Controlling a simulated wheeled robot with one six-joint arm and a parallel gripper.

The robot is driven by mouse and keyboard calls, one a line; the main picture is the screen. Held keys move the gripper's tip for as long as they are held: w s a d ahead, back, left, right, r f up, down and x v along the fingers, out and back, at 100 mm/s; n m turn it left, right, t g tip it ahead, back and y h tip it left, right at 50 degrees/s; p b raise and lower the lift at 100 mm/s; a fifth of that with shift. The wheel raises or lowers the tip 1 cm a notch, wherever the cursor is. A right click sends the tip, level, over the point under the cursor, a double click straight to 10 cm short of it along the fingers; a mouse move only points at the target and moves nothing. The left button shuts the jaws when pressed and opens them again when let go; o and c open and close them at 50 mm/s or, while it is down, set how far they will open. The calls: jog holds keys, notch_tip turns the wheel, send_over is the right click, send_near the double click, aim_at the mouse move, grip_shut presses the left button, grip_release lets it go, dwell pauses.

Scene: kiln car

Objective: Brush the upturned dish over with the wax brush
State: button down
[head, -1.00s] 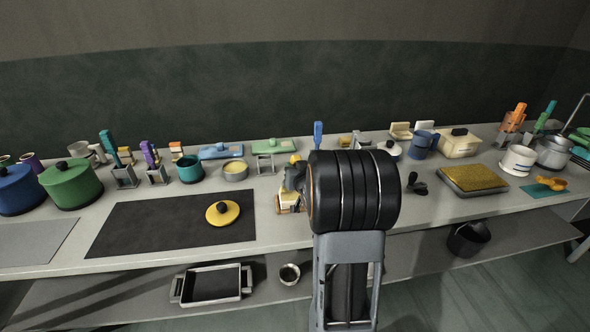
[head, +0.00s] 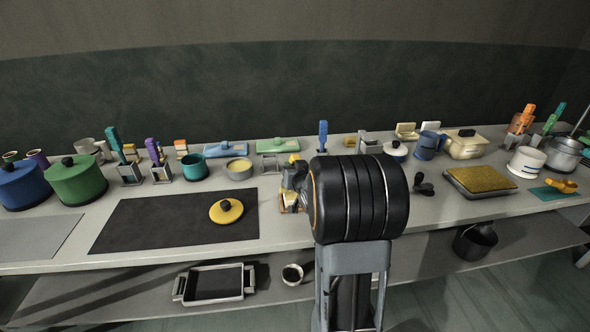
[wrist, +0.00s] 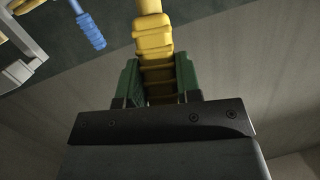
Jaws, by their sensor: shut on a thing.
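My gripper (wrist: 160,85) is shut on a yellow ribbed handle (wrist: 153,42), seen between its green fingers in the wrist view. The handle looks like that of the wax brush; its bristles do not show there. In the head view my gripper (head: 292,192) is over the counter, right of the dark mat (head: 150,225), with a bit of yellow at its top. A small round bowl (head: 239,174) with pale yellow contents stands behind the mat. I cannot pick out the upturned dish for certain; my arm hides part of the counter.
A yellow lid (head: 226,211) with a black knob lies on the mat. Blue (head: 22,188) and green (head: 76,182) pots stand at the left. A blue handle (head: 322,136) stands upright behind my gripper. A yellow-topped tray (head: 480,181) lies at the right. Most of the mat is clear.

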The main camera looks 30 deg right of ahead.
aim_at(294, 156)
jog(key=shift+r, duration=0.15)
jog(key=shift+r+p, duration=2.3)
jog(key=shift+r, duration=1.15)
jog(key=c, duration=1.4)
grip_release()
grip_shut()
